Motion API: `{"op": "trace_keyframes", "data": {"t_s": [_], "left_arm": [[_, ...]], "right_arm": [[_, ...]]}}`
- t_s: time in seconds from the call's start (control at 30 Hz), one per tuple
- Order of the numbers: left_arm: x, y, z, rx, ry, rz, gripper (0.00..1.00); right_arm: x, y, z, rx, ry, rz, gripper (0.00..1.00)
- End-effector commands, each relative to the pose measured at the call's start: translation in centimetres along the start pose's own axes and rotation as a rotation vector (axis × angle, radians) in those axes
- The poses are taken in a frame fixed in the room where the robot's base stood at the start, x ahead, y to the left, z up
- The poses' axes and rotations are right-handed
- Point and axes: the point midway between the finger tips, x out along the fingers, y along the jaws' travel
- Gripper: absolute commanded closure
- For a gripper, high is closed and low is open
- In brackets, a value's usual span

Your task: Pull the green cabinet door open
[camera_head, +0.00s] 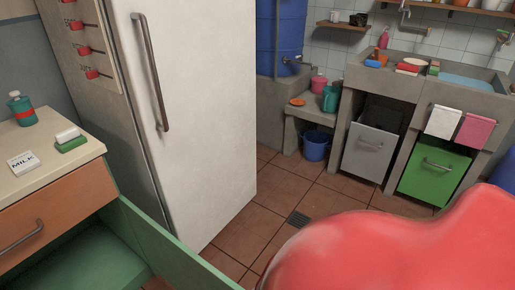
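A green door (433,172) with a metal handle sits under the sink counter at the right, below hanging cloths. Its front looks slightly tilted, and I cannot tell how far it stands open. At the lower left, below an orange drawer (50,212), a green panel (165,245) juts out beside a green inner surface (85,262). This looks like an open cabinet or drawer, cut off by the frame. Neither of my grippers is in view.
A white fridge (205,110) stands between the two counters. A grey bin-like door (370,152) tilts out beside the green door. A large red shape (410,245) blocks the lower right. Tiled floor (325,203) is clear in the middle.

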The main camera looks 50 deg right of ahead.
Motion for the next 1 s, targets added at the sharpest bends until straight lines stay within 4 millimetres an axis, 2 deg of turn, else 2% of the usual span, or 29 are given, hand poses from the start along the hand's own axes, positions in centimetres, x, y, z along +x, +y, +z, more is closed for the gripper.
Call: {"op": "trace_keyframes", "data": {"t_s": [0.23,0.27,0.4,1.0], "left_arm": [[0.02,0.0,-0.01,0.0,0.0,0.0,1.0],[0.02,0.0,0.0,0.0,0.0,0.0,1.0],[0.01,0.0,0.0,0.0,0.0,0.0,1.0],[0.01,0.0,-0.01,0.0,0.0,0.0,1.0]], "right_arm": [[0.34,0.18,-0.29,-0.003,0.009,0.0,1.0],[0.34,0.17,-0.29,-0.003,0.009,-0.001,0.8],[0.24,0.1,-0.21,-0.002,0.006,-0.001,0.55],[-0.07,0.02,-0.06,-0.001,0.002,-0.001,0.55]]}}
